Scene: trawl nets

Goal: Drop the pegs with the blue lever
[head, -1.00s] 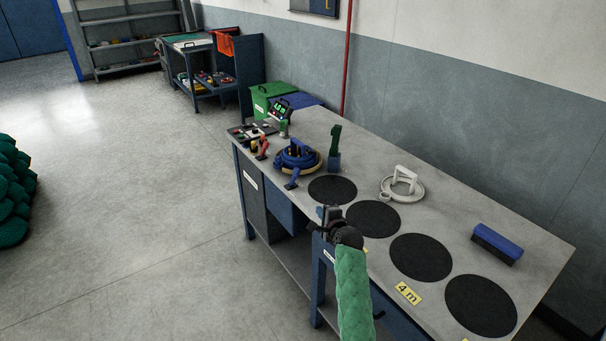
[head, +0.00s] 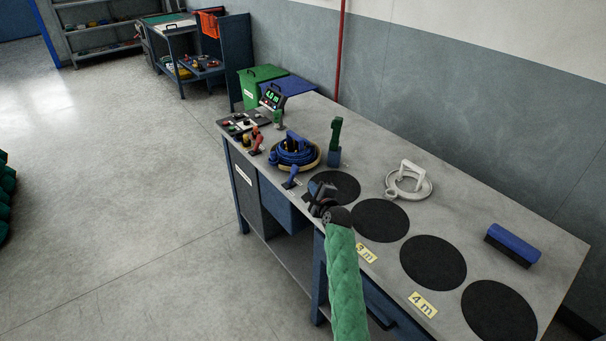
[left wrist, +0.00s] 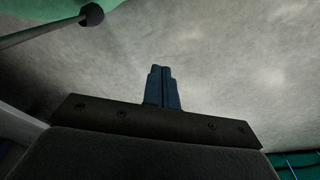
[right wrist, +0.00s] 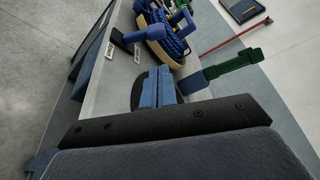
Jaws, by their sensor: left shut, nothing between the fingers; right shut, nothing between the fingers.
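The blue lever (head: 291,178) stands at the front edge of the workbench, in front of a round blue-and-tan coil (head: 296,154). In the right wrist view the blue lever (right wrist: 124,40) shows beyond my fingertips, apart from them. My left gripper (left wrist: 161,68) is shut and empty in the left wrist view, away from the bench. I cannot make out the pegs.
A red lever (head: 256,141) and a control panel (head: 243,123) sit at the far left of the bench. A green upright handle (head: 336,133), a white ring with a handle (head: 409,181) and a blue brush (head: 513,245) stand farther right. Black discs (head: 433,262) lie flat along the bench.

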